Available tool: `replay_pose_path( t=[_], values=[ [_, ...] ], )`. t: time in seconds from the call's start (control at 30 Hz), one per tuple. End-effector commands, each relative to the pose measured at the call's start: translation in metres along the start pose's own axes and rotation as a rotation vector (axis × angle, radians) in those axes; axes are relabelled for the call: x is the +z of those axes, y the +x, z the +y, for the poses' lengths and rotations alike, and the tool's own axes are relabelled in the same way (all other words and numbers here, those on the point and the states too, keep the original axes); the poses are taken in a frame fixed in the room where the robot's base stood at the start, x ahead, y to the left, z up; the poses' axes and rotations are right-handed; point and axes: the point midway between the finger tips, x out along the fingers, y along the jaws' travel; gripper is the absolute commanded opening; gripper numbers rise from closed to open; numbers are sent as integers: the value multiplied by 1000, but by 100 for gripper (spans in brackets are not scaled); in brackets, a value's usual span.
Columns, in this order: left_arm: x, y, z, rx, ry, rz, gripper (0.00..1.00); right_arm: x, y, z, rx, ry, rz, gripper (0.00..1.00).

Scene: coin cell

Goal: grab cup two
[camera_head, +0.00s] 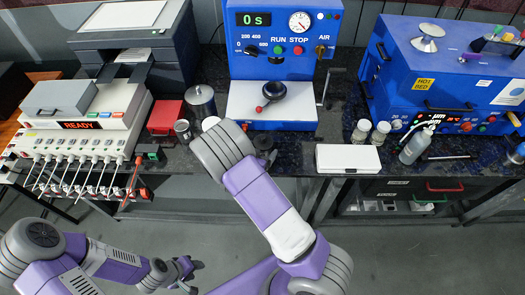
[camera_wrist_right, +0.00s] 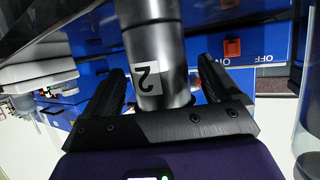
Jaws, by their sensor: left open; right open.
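Cup two is a grey metal cylinder (camera_wrist_right: 155,40) with a white label marked "2", upside down in the right wrist view. It stands between the two black fingers of my right gripper (camera_wrist_right: 161,78), which is open, with a finger on each side. I cannot tell whether either finger touches it. In the head view my right wrist covers most of that gripper, and I cannot pick out cup two for certain there. My left gripper (camera_head: 193,277) is open and empty, low in front of the bench and away from the cup.
A blue press (camera_head: 275,65) stands behind my right wrist. A metal canister (camera_head: 201,105), a small metal cup (camera_head: 183,130) and a red box (camera_head: 163,117) are to its left. A white box (camera_head: 348,159) and two jars (camera_head: 361,131) (camera_head: 381,133) are to the right.

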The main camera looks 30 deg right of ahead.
Motion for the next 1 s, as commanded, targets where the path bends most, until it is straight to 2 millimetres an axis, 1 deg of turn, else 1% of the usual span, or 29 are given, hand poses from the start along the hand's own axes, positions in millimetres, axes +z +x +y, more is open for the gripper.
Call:
replay_pose_path(
  t=[0.03,0.13,0.4,0.83,0.87,1.0],
  values=[
    [0,2,-1,0,0,0,43,1,8,0,2,2,0,91],
    [0,4,-1,0,0,0,43,0,16,-1,-1,1,0,91],
    [0,3,-1,0,0,0,43,0,18,-1,-1,0,-1,91],
    [0,3,-1,0,0,0,43,0,18,-1,-1,0,-1,25],
    [0,3,-1,0,0,0,43,0,18,-1,-1,0,-1,21],
    [0,3,-1,0,0,0,43,-1,18,-1,-2,2,2,21]
  ],
)
